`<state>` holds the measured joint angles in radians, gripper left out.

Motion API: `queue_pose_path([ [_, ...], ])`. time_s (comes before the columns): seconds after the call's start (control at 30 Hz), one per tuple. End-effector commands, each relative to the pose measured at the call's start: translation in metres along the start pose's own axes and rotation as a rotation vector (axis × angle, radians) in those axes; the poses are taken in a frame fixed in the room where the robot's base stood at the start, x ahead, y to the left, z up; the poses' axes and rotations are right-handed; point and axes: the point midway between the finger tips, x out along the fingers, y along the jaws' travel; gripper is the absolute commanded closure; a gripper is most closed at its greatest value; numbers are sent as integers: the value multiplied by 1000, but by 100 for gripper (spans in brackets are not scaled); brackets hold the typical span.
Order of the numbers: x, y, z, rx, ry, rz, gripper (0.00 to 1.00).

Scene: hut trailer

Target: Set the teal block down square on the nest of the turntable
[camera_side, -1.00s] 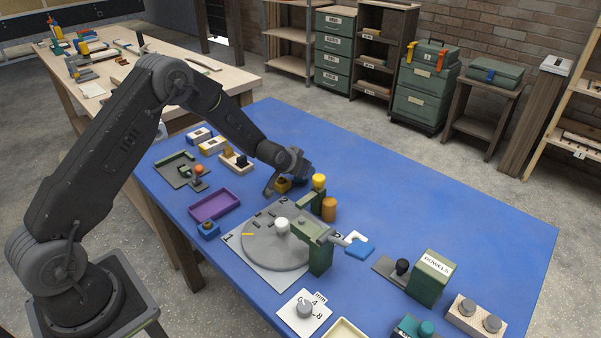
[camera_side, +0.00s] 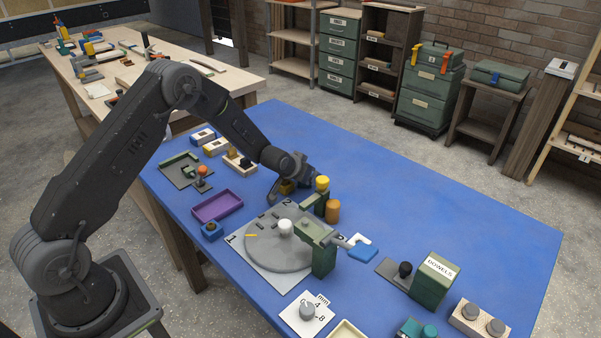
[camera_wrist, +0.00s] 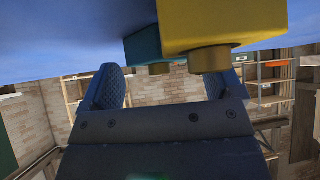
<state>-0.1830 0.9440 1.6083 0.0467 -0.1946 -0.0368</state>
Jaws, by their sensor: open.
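The teal block (camera_wrist: 143,46) shows at the top of the wrist view, partly behind a nearer yellow block with a brass knob (camera_wrist: 215,28). My gripper (camera_wrist: 158,85) is open, its two dark pads apart with nothing gripped; the teal block appears beyond the gap.
A purple tray (camera_side: 217,207) and a small blue block (camera_side: 212,232) lie to the left. The blue bench is clear at the back right.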

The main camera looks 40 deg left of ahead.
Motion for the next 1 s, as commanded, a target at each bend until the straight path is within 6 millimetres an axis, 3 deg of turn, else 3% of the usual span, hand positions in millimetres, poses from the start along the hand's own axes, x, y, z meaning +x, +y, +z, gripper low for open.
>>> queue_pose_path([
  [0.17, -19, 0, -2, 0, 1, 0, 14],
  [0.6, -103, 0, -2, 0, 2, 0, 14],
  [1.0, -128, 2, -4, 2, -1, 1, 14],
])
